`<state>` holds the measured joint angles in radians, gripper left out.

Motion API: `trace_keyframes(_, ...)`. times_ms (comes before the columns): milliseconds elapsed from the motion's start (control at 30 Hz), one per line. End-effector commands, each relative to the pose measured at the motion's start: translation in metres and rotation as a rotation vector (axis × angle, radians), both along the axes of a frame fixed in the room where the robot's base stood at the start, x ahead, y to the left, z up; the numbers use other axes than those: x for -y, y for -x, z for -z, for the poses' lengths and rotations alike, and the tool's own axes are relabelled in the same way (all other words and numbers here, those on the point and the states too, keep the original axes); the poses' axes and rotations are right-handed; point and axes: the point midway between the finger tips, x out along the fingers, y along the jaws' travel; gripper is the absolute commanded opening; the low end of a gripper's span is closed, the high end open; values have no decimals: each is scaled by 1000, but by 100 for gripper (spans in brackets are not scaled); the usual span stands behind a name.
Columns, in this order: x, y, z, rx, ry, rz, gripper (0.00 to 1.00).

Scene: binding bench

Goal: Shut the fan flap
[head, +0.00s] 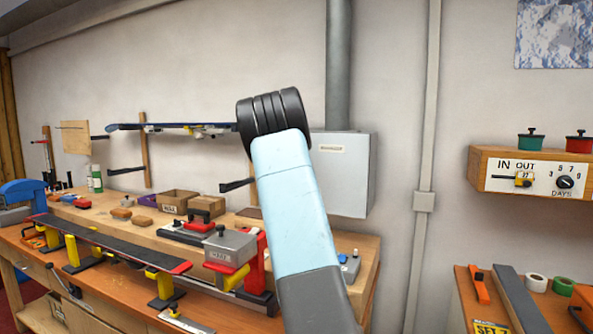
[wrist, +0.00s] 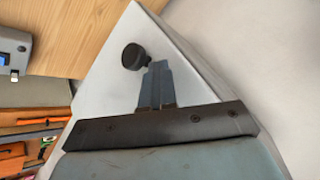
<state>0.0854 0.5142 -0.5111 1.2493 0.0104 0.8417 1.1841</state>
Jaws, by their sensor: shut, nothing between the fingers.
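The grey-white fan box (head: 345,185) hangs on the wall under a grey duct pipe and has a small label on its front. My arm covers its left part, and my gripper is hidden behind the arm in the head view. In the wrist view, a pale panel (wrist: 105,95) of the box with a round black knob (wrist: 133,57) lies before my gripper (wrist: 156,66). The fingers are shut and empty, with their tips just beside the knob in the picture. I cannot tell whether they touch the panel, or how far the flap stands open.
Another ski (head: 175,127) hangs on a wall rack at left. A conduit (head: 424,120) runs down the wall right of the box. The wall between is bare.

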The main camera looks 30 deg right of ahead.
Motion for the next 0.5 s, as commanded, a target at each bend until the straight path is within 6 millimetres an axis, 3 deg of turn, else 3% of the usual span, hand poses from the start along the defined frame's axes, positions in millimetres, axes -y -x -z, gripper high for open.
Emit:
trace_keyframes(67,6,5,-7,12,18,9,0)
trace_keyframes(333,-28,21,-5,2,2,11,0)
trace_keyframes(500,-44,18,-28,3,0,13,0)
